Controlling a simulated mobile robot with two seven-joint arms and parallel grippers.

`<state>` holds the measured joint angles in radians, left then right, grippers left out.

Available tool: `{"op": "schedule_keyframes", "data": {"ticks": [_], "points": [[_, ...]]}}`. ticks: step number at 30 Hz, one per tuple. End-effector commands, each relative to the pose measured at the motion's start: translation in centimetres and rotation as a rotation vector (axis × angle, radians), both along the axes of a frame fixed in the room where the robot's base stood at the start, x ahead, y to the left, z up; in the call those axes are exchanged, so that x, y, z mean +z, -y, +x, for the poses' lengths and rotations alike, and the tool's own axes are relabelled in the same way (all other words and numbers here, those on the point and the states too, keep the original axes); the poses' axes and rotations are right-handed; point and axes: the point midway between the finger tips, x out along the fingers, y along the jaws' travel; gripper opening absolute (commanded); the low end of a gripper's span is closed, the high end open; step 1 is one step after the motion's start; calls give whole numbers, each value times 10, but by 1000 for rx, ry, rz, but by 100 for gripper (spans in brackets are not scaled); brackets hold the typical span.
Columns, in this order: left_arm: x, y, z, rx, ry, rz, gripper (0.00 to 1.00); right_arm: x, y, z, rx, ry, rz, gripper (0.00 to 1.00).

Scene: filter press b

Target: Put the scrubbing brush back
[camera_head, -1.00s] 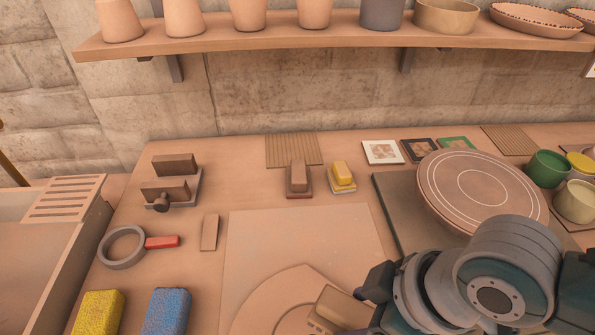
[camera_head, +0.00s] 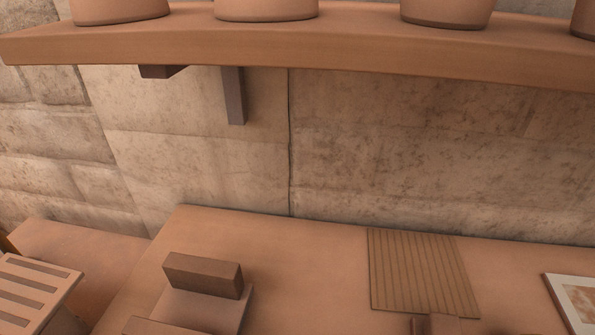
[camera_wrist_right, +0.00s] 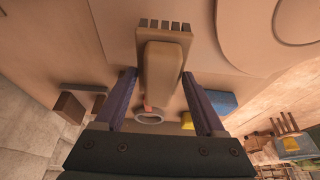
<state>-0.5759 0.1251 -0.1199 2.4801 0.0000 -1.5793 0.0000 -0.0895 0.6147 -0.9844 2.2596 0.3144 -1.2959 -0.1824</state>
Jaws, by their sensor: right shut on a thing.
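The scrubbing brush (camera_wrist_right: 166,62) is a wooden block with a row of dark bristle tufts at its top end in the right wrist view. My right gripper (camera_wrist_right: 160,78) is shut on it, with one dark finger on each side of its body. The brush appears held above the tan worktop. Neither the brush nor either gripper shows in the head view now. My left gripper is in no view.
In the head view, a dark block on a grey base (camera_head: 203,275) stands on the worktop, left of a ribbed mat (camera_head: 420,272). A shelf (camera_head: 330,45) with pots crosses above. A grey ring (camera_wrist_right: 149,118) and a blue sponge (camera_wrist_right: 222,102) show in the wrist view.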

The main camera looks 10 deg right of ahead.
Motion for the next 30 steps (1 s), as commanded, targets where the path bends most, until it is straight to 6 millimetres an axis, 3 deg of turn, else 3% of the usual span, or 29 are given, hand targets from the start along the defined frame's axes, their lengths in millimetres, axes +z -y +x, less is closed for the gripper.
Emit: {"op": "schedule_keyframes", "data": {"ticks": [5,12,18,24,30], "points": [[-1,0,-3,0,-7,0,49,1,11,36,-2,7,-3,27],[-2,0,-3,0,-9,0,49,1,30,106,-5,7,0,27],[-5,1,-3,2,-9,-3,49,1,44,153,-4,5,2,27],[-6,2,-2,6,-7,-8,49,-1,49,170,1,1,2,27],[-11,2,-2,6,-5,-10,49,-29,49,170,-1,-1,0,27]]}}
